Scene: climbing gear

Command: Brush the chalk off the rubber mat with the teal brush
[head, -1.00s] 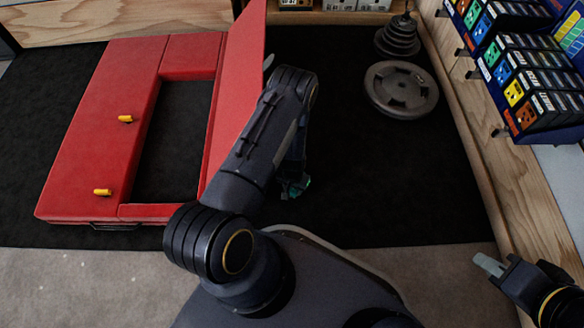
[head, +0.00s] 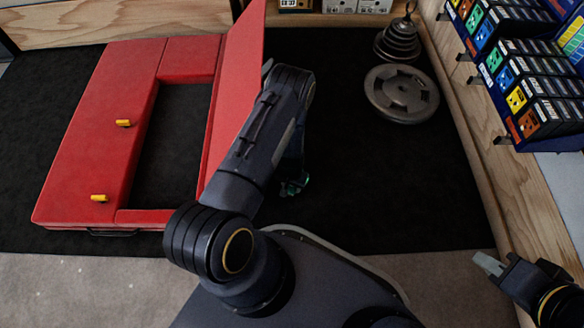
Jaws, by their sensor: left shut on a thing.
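The black rubber mat (head: 400,190) covers the floor ahead of me, and I can make out no chalk on it. My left arm crosses the middle of the head view and hides part of the mat. My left gripper (head: 292,184) is low over the mat, right of the red pad, and mostly hidden behind my arm. It is shut on the teal brush (head: 299,186), of which only a small teal part shows. I cannot tell whether the brush touches the mat. My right gripper (head: 488,264) is at the lower right, away from the brush, with no object visible in it.
A red folding pad (head: 85,150) with yellow pieces (head: 123,123) lies left, one panel raised beside my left arm. Weight plates (head: 401,93) lie at the back right. A wooden wall with a rack of boxes (head: 520,90) bounds the right. Grey carpet (head: 70,290) lies in front.

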